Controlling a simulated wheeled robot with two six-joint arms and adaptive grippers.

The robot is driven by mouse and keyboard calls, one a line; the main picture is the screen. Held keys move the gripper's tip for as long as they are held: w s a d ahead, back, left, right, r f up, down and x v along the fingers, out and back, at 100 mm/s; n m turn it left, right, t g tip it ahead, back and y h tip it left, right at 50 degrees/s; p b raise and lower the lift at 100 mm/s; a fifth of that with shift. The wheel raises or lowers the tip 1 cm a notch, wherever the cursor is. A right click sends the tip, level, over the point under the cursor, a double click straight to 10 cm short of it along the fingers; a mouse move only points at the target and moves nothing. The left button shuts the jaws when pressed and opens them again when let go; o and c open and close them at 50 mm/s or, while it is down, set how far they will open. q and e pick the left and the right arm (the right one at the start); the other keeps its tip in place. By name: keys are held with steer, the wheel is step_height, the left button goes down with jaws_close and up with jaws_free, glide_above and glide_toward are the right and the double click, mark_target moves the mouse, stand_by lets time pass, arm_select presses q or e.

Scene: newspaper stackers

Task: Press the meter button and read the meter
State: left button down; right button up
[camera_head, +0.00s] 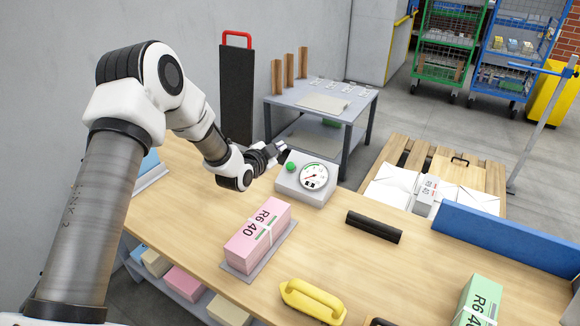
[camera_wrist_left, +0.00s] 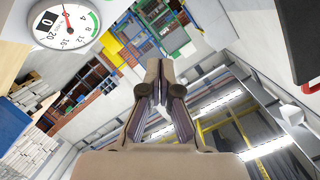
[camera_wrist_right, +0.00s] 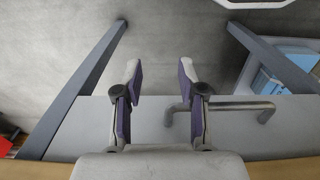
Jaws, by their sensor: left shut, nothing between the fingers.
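The meter (camera_head: 324,191) is a grey box with a white round dial (camera_head: 313,177) and a green button (camera_head: 291,167) on its top, near the far edge of the wooden table. My left gripper (camera_head: 281,150) is shut and empty, just behind and above the green button; I see no clear contact. In the left wrist view the dial (camera_wrist_left: 65,25) is partly cut off at the top left, with a red needle and a small window that seems to show 0. My right gripper (camera_wrist_right: 160,78) is open and empty, seen only in the right wrist view.
A pink bundle (camera_head: 258,235), a black bar (camera_head: 374,227), a yellow handled tool (camera_head: 313,301) and a green bundle (camera_head: 480,302) lie on the wooden table (camera_head: 345,260). A grey side table (camera_head: 359,108) stands behind. A metal handle (camera_wrist_right: 220,110) is by my right gripper.

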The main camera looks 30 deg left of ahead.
mark_target(290, 167)
arm_select(q)
steer(key=w+f+b, duration=0.1)
steer(key=f+b, duration=0.1)
steer(key=w+f+b, duration=0.1)
steer(key=f+b, duration=0.1)
steer(key=w+f+b, duration=0.1)
steer(key=f, duration=0.1)
steer(key=shift+w+d+f+b, duration=0.15)
steer(key=shift+w+f+b, duration=0.15)
steer(key=shift+b, duration=0.1)
steer(key=shift+w+f+b, duration=0.35)
steer(key=shift+f, duration=0.1)
steer(key=shift+f, duration=0.15)
stand_by(0.6)
steer(key=shift+w+f, duration=0.2)
steer(key=shift+w+f+b, duration=0.2)
steer(key=shift+f+b, duration=0.25)
steer(key=shift+b, duration=0.1)
stand_by(0.5)
steer(key=shift+r, duration=0.1)
steer(key=shift+s+r+p, duration=0.45)
steer(key=shift+r+p, duration=0.25)
steer(key=shift+p, duration=0.1)
